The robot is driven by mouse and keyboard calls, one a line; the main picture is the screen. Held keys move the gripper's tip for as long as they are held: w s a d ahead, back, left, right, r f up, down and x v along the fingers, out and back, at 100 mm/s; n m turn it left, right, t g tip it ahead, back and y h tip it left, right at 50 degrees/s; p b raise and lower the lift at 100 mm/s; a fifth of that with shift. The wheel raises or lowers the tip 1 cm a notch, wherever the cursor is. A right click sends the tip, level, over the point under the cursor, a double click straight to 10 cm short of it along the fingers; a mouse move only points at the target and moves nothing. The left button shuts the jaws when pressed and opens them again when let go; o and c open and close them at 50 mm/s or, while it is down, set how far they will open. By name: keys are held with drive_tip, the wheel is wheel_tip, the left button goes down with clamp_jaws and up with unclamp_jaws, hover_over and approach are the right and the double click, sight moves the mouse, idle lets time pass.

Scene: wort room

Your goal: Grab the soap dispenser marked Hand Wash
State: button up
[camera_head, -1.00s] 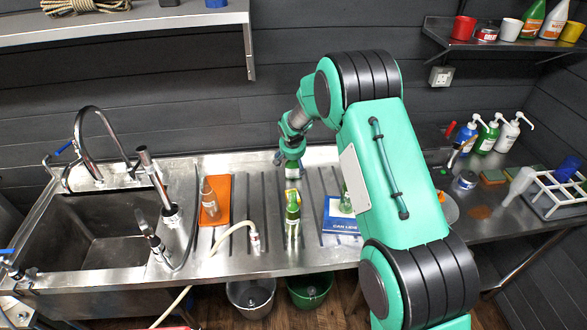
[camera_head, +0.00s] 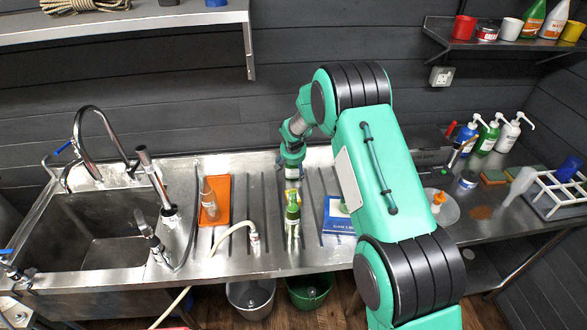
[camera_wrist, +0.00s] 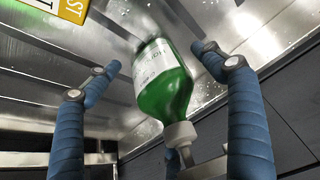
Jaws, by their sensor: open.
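A green bottle (camera_head: 293,212) with a white label stands on the ridged drainboard, in front of my gripper in the head view. In the wrist view a green bottle (camera_wrist: 166,88) with a white label and a pale pump top lies between my two blue fingers. My gripper (camera_wrist: 160,110) is open around it, with a gap visible on both sides.
A yellow labelled object (camera_wrist: 62,8) is close by. An orange tray (camera_head: 216,211) with a bottle lies left, a hose (camera_head: 236,229) ends between, and a blue "CAN LIDS" item (camera_head: 340,227) lies right. The sink (camera_head: 95,235) is far left; a white rack (camera_head: 553,195) is far right.

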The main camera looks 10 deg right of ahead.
drive_tip(key=c, duration=2)
drive_tip(key=shift+r+p, duration=0.6)
drive_tip(key=shift+r, duration=4.45)
drive_tip(key=shift+c, duration=0.4)
